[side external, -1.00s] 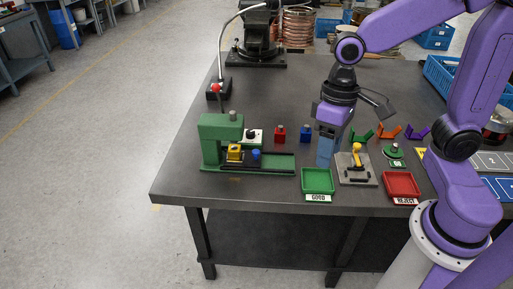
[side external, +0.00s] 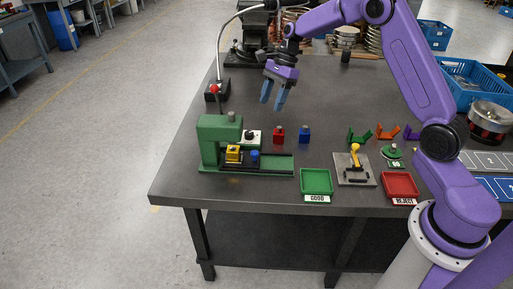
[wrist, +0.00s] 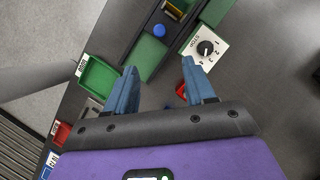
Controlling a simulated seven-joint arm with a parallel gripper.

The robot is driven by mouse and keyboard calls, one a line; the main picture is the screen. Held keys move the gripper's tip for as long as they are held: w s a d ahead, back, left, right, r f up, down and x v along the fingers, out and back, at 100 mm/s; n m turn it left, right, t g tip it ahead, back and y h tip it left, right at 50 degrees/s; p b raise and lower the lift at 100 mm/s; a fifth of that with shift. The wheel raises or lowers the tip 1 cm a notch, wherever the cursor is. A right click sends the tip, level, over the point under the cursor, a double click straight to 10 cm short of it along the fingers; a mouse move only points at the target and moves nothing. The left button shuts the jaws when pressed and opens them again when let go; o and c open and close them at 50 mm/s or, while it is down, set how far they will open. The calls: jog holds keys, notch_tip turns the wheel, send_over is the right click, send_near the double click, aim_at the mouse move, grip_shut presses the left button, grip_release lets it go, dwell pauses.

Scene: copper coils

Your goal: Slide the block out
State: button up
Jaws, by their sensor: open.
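The green press-like fixture (side external: 217,130) stands at the table's left front, with a green and black slide rail (side external: 275,163) running right from it. A yellow block (side external: 233,154) sits under its head at the rail's left end. A blue knob (side external: 254,154) stands on the slide just right of the yellow block; it also shows in the wrist view (wrist: 159,31). My gripper (side external: 271,106) is open and empty, raised above the table behind the fixture, apart from everything. In the wrist view its two blue fingers (wrist: 163,72) are spread wide.
A white dial box (side external: 251,137) is behind the rail. A red block (side external: 279,135) and a blue block (side external: 305,134) stand nearby. Green (side external: 315,182) and red (side external: 400,185) trays and a yellow-handled lever (side external: 355,158) are right.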

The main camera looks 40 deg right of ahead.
aim_at(255, 152)
jog(key=x, duration=1.7)
grip_shut()
